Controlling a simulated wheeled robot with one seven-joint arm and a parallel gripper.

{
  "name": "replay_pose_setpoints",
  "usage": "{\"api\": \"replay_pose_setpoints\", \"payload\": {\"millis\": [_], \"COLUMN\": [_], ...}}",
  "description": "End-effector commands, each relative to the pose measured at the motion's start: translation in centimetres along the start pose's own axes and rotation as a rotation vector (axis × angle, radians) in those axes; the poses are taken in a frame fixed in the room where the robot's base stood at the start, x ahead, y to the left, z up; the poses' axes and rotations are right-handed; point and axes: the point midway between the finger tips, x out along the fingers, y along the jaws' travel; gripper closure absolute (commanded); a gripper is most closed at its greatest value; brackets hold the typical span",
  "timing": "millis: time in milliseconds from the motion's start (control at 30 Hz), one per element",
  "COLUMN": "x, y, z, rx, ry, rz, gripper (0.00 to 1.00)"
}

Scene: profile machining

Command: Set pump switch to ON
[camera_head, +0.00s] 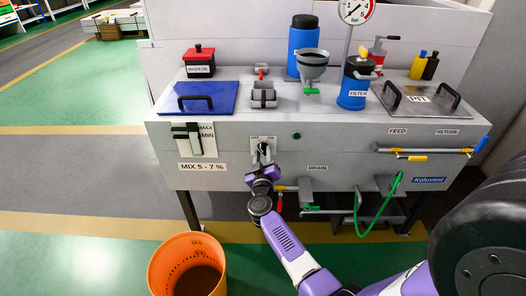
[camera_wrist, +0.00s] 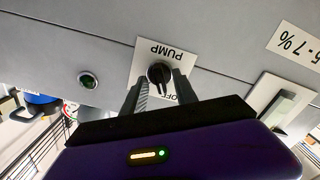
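The pump switch is a round black knob (camera_wrist: 158,74) on a white label plate (camera_wrist: 147,57) marked PUMP, seen upside down in the wrist view. My gripper (camera_wrist: 160,84) is open, with one finger on each side of the knob. I cannot tell whether the fingers touch it. In the head view my gripper (camera_head: 262,158) reaches up to the plate from below and partly hides the knob. Which way the knob points is not clear.
A small dark green-lit button (camera_wrist: 88,80) is beside the plate; it also shows in the head view (camera_head: 297,136). A level gauge (camera_head: 195,140) is to the left. Drain pipework with a green hose (camera_head: 378,205) is lower right. An orange bucket (camera_head: 158,262) stands on the floor.

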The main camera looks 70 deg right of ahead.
Motion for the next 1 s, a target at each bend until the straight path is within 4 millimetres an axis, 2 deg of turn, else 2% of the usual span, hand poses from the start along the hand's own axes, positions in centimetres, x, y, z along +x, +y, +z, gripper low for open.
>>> {"api": "replay_pose_setpoints", "payload": {"millis": [33,200,467,800,1000], "x": [-0.01,-0.02,-0.04,-0.07,-0.06], "y": [0.0,0.0,-0.01,-0.06,-0.05], "z": [0.0,0.01,-0.01,-0.04,0.01], "rx": [0.0,0.0,0.008,0.331,0.404], "ry": [0.0,0.0,0.0,0.0,0.0], "rz": [0.0,0.0,0.0,-0.001,-0.001], "gripper": [0.67,1.0,1.0,1.0,1.0]}}
